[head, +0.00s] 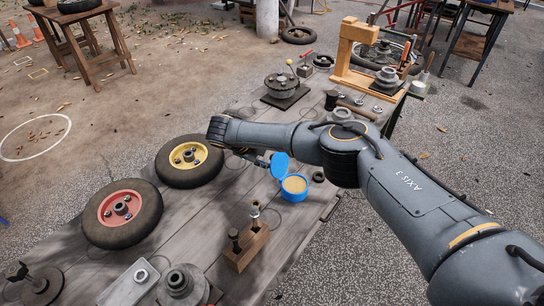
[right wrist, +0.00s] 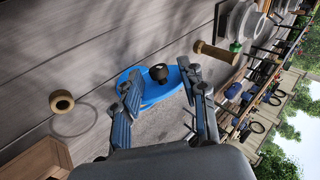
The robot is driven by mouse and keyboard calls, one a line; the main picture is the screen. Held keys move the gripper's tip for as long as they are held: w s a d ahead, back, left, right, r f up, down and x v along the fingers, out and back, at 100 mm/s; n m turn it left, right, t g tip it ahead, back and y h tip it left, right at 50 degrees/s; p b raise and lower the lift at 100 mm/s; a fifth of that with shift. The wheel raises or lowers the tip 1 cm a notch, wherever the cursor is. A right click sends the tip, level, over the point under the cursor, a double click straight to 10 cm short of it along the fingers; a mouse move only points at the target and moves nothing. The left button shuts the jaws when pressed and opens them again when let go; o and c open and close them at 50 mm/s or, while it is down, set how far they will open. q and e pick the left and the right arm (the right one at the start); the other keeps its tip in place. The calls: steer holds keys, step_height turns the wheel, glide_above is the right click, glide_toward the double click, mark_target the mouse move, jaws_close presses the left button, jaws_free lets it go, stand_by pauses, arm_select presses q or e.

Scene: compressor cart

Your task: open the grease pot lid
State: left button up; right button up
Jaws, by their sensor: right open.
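The blue grease pot (head: 294,195) stands on the wooden bench top, with tan grease visible inside. Its blue lid (head: 280,166) is tilted up on the far left side of the pot, clear of the opening. In the right wrist view the lid (right wrist: 135,78) shows its outer face with a dark round knob (right wrist: 158,73). My right gripper (head: 262,161) is beside the lid's outer side. In the right wrist view its fingers (right wrist: 161,84) are spread, with the knob showing in the gap between them. I cannot tell whether a finger touches the lid. My left gripper is not in view.
Two wheels, one yellow-hubbed (head: 189,156) and one red-hubbed (head: 121,211), lie left of the pot. A wooden block with tools (head: 246,245) stands in front. A wooden press frame (head: 353,55) is at the back. The bench's right edge is close to the pot.

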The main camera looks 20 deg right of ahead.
steer(key=v, duration=1)
steer(key=shift+a, duration=0.2)
